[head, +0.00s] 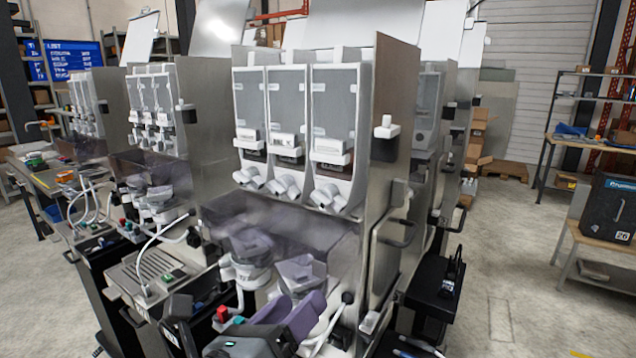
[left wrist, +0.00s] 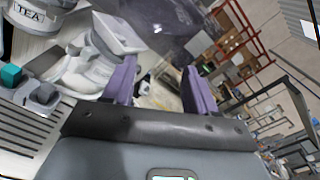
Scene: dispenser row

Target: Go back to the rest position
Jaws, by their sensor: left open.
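My left gripper (head: 292,312) is at the bottom middle of the head view, low in front of the dispenser (head: 300,120) with three grey-white hoppers. Its two purple fingers are apart, with nothing seen held between them. In the left wrist view the fingers (left wrist: 160,82) also stand apart, with a gap between them. A white container labelled TEA (left wrist: 30,14) is at the upper left of that view, apart from the fingers. My right gripper is in neither view.
A smoky clear guard (head: 290,225) hangs below the spouts, close to my left gripper. More dispensers (head: 155,105) stand to the left. A black case (head: 608,208) sits on a wooden bench at right. The floor (head: 500,270) between is mostly clear.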

